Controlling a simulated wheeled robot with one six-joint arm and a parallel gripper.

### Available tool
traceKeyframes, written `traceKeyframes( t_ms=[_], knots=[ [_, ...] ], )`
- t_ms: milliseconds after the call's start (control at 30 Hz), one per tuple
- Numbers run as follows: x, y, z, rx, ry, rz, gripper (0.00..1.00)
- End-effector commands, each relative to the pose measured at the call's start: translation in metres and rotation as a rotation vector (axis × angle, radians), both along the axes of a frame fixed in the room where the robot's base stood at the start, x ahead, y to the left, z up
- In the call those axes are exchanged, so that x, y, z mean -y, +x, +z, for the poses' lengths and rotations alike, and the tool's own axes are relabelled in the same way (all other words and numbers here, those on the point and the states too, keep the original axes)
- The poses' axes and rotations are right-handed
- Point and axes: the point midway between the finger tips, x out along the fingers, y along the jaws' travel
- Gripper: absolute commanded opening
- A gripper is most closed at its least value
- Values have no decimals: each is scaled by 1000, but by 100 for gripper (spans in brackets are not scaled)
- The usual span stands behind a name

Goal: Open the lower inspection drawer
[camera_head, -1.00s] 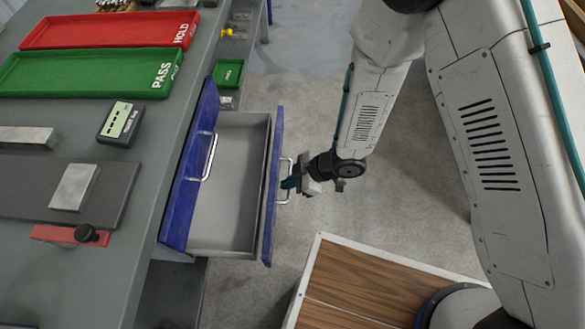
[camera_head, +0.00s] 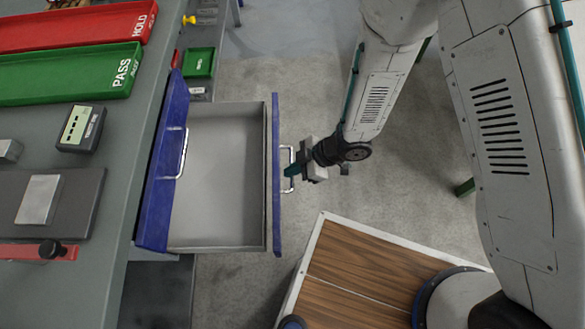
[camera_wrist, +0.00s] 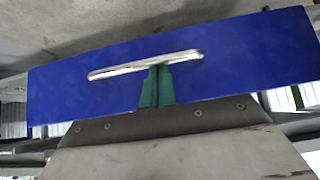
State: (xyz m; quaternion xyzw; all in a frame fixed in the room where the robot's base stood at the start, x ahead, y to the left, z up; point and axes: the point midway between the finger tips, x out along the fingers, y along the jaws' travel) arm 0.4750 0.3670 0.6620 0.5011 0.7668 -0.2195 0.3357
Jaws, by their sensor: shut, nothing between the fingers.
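The lower inspection drawer (camera_head: 215,175) is pulled far out from under the table, its grey inside empty. Its blue front (camera_head: 276,215) has a silver bar handle (camera_head: 284,182). The handle (camera_wrist: 120,67) also shows across the blue front in the wrist view. My gripper (camera_head: 293,171) is at the handle, on the outer side of the drawer front. In the wrist view its teal fingers (camera_wrist: 156,85) are together, with the tips overlapping the bar. I cannot tell whether they touch it. The upper blue drawer front (camera_head: 165,175), with its own handle (camera_head: 182,155), is closed.
The table top holds a green PASS tray (camera_head: 60,77), a red HOLD tray (camera_head: 60,27), a gauge box (camera_head: 80,128) and a metal block on a dark plate (camera_head: 85,195). A small green bin (camera_head: 199,63) is beyond the drawer. Concrete floor (camera_head: 245,290) is clear around the drawer.

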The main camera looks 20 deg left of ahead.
Motion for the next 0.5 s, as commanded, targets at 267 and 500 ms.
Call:
traceKeyframes(
  t_ms=[267, 500],
  knots=[
    [28, 9, 35, 3, 1, -1, 0],
    [49, 15, 64, 2, 1, 6, 0]
  ],
)
